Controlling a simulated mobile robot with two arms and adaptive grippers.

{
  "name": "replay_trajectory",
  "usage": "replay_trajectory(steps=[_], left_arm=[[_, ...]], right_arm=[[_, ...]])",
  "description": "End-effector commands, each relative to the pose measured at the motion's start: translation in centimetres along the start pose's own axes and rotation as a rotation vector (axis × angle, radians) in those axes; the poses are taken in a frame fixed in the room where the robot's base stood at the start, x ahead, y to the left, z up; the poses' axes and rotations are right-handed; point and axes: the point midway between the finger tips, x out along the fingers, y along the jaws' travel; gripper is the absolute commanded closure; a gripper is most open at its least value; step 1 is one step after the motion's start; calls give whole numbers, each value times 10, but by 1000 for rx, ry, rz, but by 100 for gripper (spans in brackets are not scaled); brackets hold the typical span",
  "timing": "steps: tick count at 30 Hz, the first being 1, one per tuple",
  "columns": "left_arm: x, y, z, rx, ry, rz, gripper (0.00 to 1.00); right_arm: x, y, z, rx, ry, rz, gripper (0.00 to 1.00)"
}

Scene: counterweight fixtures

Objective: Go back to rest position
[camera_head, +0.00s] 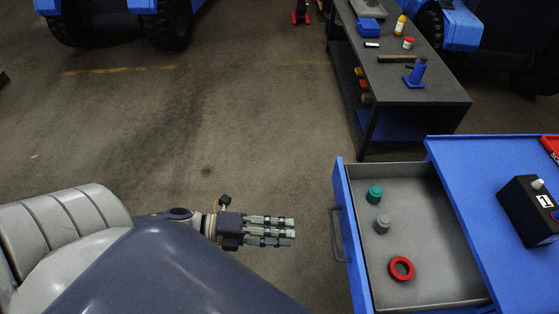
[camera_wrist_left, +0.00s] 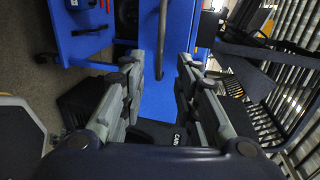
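My left gripper (camera_head: 290,231) reaches in from the left in the head view, fingers pointing right, over bare floor and left of the open drawer (camera_head: 458,292). In the left wrist view its two finger sets (camera_wrist_left: 163,64) stand apart with nothing held between them. My right gripper is in neither view. The drawer holds a green weight (camera_head: 375,194), a grey weight (camera_head: 382,224) and a red ring (camera_head: 401,269). The gripper is clear of the drawer and its handle (camera_head: 338,236).
The blue cabinet top (camera_head: 476,200) carries a dark box (camera_head: 530,209) at right. A grey workbench (camera_head: 420,84) with tools stands behind it. Blue vehicles with large tyres (camera_head: 170,24) stand at the back. The floor (camera_head: 240,120) between is largely free. Black metal racking (camera_wrist_left: 280,90) shows in the wrist view.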

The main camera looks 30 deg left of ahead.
Motion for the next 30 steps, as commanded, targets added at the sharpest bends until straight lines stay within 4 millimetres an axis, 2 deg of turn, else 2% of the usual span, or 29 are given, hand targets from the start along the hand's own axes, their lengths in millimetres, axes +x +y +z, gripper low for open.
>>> replay_trajectory(steps=[16,20,23,26,27,29,30], left_arm=[[-1,0,1,-1,-1,0,71],[-2,16,14,-51,-57,19,71],[-8,53,42,-169,-182,59,71],[-21,112,72,-359,-365,115,71],[-28,139,81,-448,-443,136,71],[-39,180,88,-582,-557,168,71],[-47,207,89,-673,-630,187,71]], right_arm=[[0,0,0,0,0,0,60],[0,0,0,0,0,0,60],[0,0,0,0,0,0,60],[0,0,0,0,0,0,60],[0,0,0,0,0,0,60],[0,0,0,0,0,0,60],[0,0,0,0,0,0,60]])
